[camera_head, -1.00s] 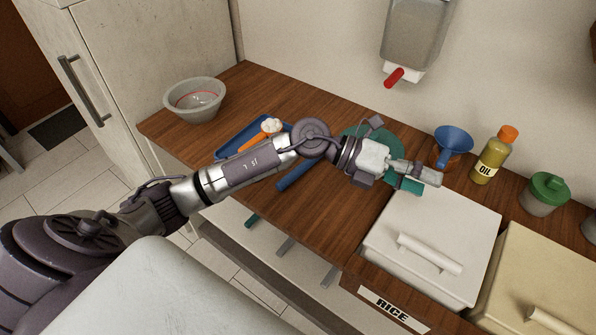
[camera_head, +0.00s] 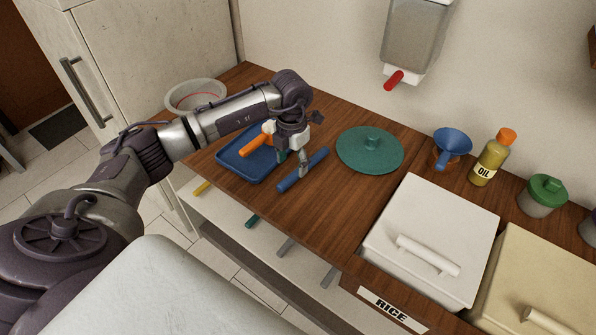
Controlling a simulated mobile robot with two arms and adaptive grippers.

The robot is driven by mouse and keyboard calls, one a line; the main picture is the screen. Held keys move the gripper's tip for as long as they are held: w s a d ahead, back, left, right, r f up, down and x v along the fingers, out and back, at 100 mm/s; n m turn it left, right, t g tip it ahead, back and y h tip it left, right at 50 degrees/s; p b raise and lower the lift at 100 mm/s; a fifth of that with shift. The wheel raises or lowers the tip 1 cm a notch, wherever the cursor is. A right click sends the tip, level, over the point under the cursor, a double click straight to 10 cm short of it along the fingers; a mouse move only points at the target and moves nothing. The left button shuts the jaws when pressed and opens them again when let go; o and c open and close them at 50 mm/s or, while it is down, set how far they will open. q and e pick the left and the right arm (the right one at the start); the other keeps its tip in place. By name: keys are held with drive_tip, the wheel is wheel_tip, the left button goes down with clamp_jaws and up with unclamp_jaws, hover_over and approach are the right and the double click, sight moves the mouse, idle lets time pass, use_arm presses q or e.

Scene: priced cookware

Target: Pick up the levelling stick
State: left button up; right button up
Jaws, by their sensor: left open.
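The levelling stick appears to be the blue rod (camera_head: 319,157) lying at a slant on the wooden counter, just right of a blue tray. My left gripper (camera_head: 293,165) points down at it, open and empty. One fingertip shows in front of the middle of the rod, and the other is to its left near the tray. I cannot tell whether a finger touches the rod. My right gripper is out of view.
The blue tray (camera_head: 231,162) holds an orange-handled tool (camera_head: 256,146), partly hidden by my gripper. A grey bowl (camera_head: 183,88) stands behind my arm. A green lid (camera_head: 352,153), blue funnel (camera_head: 455,140), oil bottle (camera_head: 489,162) and white-lidded rice bin (camera_head: 415,220) stand to the right.

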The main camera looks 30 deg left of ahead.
sight(292, 175)
use_arm(q)
drive_tip(key=shift+w+a+f+p, duration=0.1)
drive_tip(key=shift+f+p, duration=0.3)
drive_tip(key=shift+f, duration=1.1)
drive_tip(key=shift+a+f+p, duration=0.1)
drive_tip(key=shift+f+p, duration=0.3)
drive_tip(key=shift+f, duration=1.1)
clamp_jaws()
